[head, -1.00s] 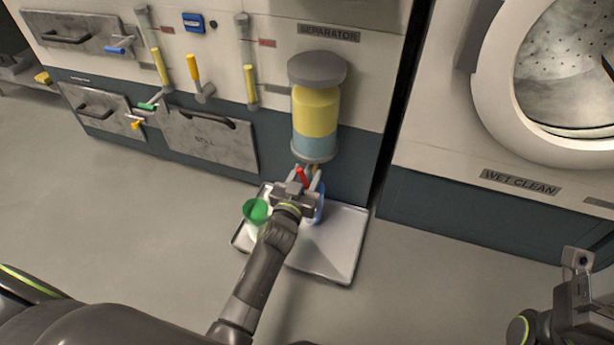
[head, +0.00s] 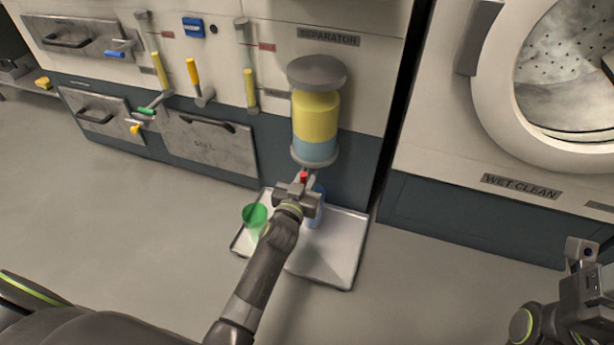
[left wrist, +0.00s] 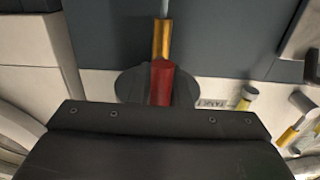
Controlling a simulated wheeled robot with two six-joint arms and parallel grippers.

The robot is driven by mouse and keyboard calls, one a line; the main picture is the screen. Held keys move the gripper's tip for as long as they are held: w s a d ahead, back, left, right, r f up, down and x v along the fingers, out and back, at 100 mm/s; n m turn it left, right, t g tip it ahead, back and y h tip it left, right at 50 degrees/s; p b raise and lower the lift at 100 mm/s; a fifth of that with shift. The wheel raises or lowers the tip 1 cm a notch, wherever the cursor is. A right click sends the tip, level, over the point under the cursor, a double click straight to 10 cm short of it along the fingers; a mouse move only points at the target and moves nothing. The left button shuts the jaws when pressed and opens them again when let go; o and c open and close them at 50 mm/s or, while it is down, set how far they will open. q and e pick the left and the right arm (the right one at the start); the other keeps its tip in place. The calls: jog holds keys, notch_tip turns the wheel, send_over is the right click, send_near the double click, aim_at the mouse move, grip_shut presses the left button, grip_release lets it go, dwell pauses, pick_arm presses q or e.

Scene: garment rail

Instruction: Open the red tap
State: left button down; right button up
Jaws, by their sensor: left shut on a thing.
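The red tap (head: 304,176) is below the separator (head: 315,115), a glass cylinder with yellow liquid over blue. My left gripper (head: 303,184) is shut on the tap's red handle, just under the cylinder. In the left wrist view the red handle (left wrist: 161,82) lies between the two dark fingers, with a brass-coloured stem beyond it. The fingers hide part of the handle. My right arm's end (head: 582,270) is at the right edge, away from the tap; its fingers cannot be made out.
A metal tray (head: 330,250) lies on the floor below the separator. A green funnel-like thing (head: 255,215) and a partly hidden blue container (head: 318,208) stand at the tray. Other coloured valve handles (head: 194,72) are on the panel to the left. Open floor lies left.

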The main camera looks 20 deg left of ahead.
pick_arm(q)
jog(key=shift+m, duration=0.8)
jog(key=c, duration=1.3)
grip_release()
jog(key=shift+s, duration=0.15)
